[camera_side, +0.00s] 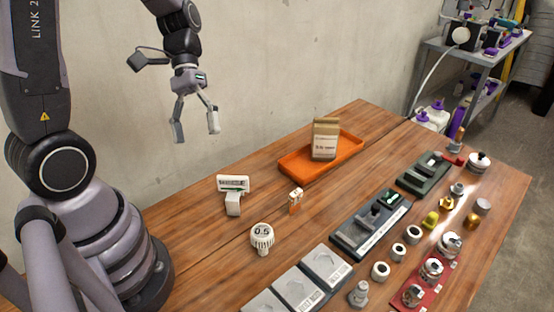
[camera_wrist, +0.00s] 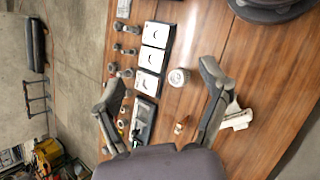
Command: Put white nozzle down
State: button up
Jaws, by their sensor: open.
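A white round nozzle-like piece marked 0.5 (camera_side: 262,238) stands upright on the wooden table (camera_side: 200,262). It also shows in the wrist view (camera_wrist: 178,77) between my fingers, well below them. A white block-shaped tool (camera_side: 233,184) with a dark label lies behind it; in the wrist view it (camera_wrist: 238,119) is partly hidden by the right finger. My gripper (camera_side: 197,137) is open and empty, high above the back left of the table and touching nothing. I cannot tell for certain which white piece is the named nozzle.
An orange tray (camera_side: 348,155) at the back holds a brown package (camera_side: 325,139). A small orange-and-white box (camera_side: 295,200) stands mid-table. Grey plates (camera_side: 325,265), dark holders (camera_side: 368,228) and several fittings fill the right side. Bare wood shows around the nozzle-like piece.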

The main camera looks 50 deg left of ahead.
jog(key=s+a+r+m+t+y, duration=0.2)
jog(key=r+t+y, duration=0.1)
jog(key=r, duration=0.3)
jog(key=s+a+r+m+t+y, duration=0.2)
jog(key=s+r+t+y, duration=0.1)
jog(key=r+t, duration=0.3)
jog(key=shift+s+a+y, duration=0.15)
jog(key=shift+s+y, duration=0.15)
jog(key=shift+y, duration=0.3)
